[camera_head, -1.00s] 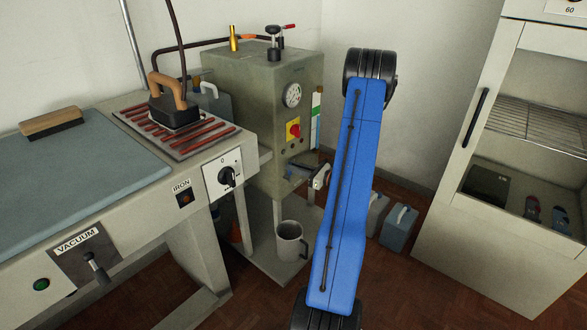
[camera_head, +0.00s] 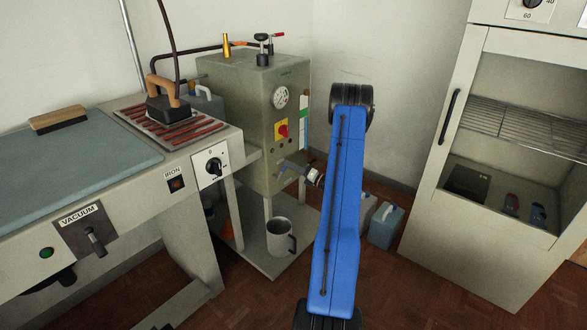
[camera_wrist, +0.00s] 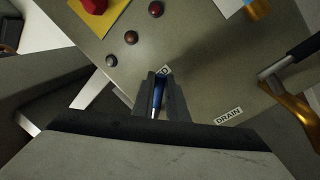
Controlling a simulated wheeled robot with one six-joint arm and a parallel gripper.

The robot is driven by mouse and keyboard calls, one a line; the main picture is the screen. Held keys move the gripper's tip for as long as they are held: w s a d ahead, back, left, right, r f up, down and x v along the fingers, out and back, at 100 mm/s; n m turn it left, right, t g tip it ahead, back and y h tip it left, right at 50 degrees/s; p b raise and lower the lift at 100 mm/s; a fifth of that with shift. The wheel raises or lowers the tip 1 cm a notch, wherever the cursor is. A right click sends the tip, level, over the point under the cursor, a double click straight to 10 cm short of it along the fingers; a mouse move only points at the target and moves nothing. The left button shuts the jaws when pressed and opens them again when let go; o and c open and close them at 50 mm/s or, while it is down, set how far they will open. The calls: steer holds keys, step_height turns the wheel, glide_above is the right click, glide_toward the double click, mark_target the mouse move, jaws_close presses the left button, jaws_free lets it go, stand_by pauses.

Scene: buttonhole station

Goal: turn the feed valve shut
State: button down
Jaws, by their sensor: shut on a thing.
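The feed valve's blue handle (camera_wrist: 157,97) shows in the wrist view, low on the front of the grey-green boiler. My gripper (camera_wrist: 161,88) is shut on it, with one dark finger on each side. In the head view my gripper (camera_head: 287,166) reaches the lower front of the boiler (camera_head: 240,120), and the handle is too small to tell apart there.
In the wrist view, a brass drain valve (camera_wrist: 292,107) with a dark lever is at right, beside the DRAIN label (camera_wrist: 228,116). A red knob on a yellow plate (camera_head: 282,130) sits above my gripper. A mug (camera_head: 280,238) stands on the lower shelf. Canisters (camera_head: 385,226) stand on the floor.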

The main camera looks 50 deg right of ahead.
steer(key=shift+d+f+m+t+h, duration=0.2)
steer(key=shift+f+m+h, duration=0.45)
steer(key=shift+m, duration=0.9)
steer(key=shift+d+f+m+t+h, duration=0.1)
steer(key=shift+d+f+m+h, duration=0.2)
steer(key=shift+f+m, duration=0.95)
steer(key=shift+d+f+m+t+h, duration=0.1)
steer(key=shift+d+f+m+h, duration=0.3)
steer(key=shift+m, duration=1.4)
steer(key=shift+a+f, duration=0.15)
steer(key=c, duration=1.7)
jaws_free()
steer(key=shift+c, duration=0.2)
steer(key=v, duration=1.7)
steer(key=shift+s, duration=0.2)
